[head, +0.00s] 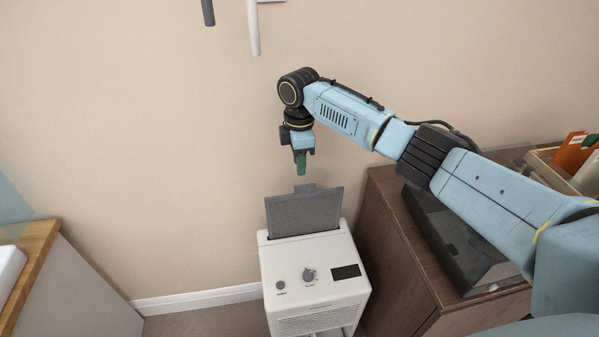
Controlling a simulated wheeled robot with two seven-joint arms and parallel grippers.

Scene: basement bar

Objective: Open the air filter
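The air filter (316,288) is a white box unit on the floor against the wall, with knobs and a dark display on its top. Its dark grey filter panel (303,213) stands raised, tilted up out of the slot at the back of the top. My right gripper (301,166) hangs pointing down just above the panel's upper edge, near a small grey tab there. Its green fingertips look close together, but whether they are shut is too small to tell. I see no contact with the panel. My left gripper is not in view.
A brown wooden cabinet (395,262) stands right of the air filter, with a black device (458,245) and a box of items (558,172) on it. A wood-topped counter (36,262) is at the left. Floor between counter and filter is clear.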

